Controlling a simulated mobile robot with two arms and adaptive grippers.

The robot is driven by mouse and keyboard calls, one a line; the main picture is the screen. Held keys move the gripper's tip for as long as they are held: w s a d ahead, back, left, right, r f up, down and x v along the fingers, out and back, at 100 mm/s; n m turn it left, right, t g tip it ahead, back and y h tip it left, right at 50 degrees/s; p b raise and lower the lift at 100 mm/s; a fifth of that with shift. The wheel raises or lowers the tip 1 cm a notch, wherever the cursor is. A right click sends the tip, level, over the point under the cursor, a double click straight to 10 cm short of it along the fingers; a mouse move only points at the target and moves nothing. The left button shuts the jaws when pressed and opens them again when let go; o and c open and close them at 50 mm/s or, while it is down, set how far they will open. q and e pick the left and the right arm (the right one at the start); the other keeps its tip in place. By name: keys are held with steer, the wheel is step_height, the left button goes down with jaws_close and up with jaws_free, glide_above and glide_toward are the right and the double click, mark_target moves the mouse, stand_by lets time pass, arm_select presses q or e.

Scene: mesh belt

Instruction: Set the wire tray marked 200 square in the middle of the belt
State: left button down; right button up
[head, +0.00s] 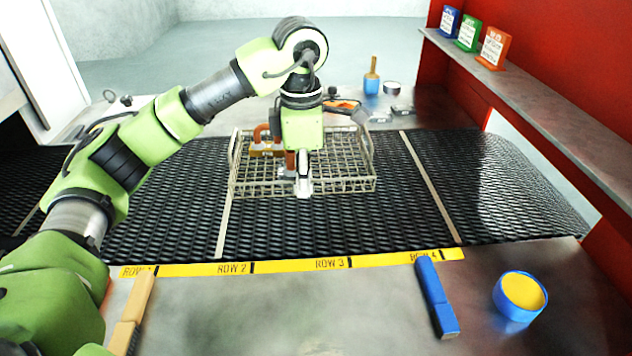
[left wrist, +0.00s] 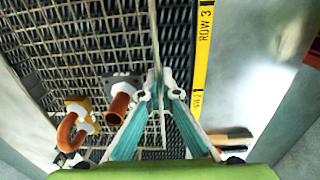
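A pale wire tray (head: 345,183) is at the black mesh belt (head: 290,225), its left side close to the left pale cross strip. It looks roughly square to the strip; whether it touches the belt is unclear. Orange-brown pipe pieces (left wrist: 120,104) and a grey block are inside, towards its left. My left gripper (head: 304,188) points down at the tray's near wall. In the left wrist view the fingertips (left wrist: 159,84) close together on the wire of that wall. No mark 200 is readable. My right gripper is out of view.
A yellow strip (head: 290,264) labelled with rows edges the belt. A blue bar (head: 436,296) and a blue cup (head: 519,296) are on the front ledge. The belt right of the tray is clear up to the right pale strip (head: 428,185). Tools lie on the back ledge.

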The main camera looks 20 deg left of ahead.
mark_target(284, 169)
arm_select(q)
steer(key=w+a+f, duration=0.1)
steer(key=w+a+f+p, duration=0.1)
steer(key=a+f, duration=0.1)
steer(key=w+a+f, duration=0.1)
steer(key=a+f, duration=0.1)
steer(key=shift+w+p, duration=0.35)
steer(key=shift+p, duration=0.05)
steer(key=shift+w+a+f, duration=0.35)
steer(key=shift+a+f, duration=0.1)
steer(key=shift+f, duration=0.15)
steer(key=f+p, duration=0.2)
steer(key=shift+w+a+f, duration=0.1)
steer(key=shift+a+f, duration=0.1)
steer(key=shift+f, duration=0.6)
steer(key=c, duration=2.7)
jaws_free()
steer(key=shift+f, duration=0.15)
steer(key=o, duration=0.4)
steer(key=shift+d, duration=0.1)
steer(key=shift+r+b, duration=0.3)
steer(key=shift+r, duration=0.2)
steer(key=r+b, duration=0.1)
steer(key=r, duration=0.6)
steer(key=r+b, duration=0.1)
steer(key=r, duration=0.3)
steer(key=shift+s+d+r+b, duration=0.1)
steer(key=shift+s+b, duration=0.2)
steer(key=shift+s, duration=0.05)
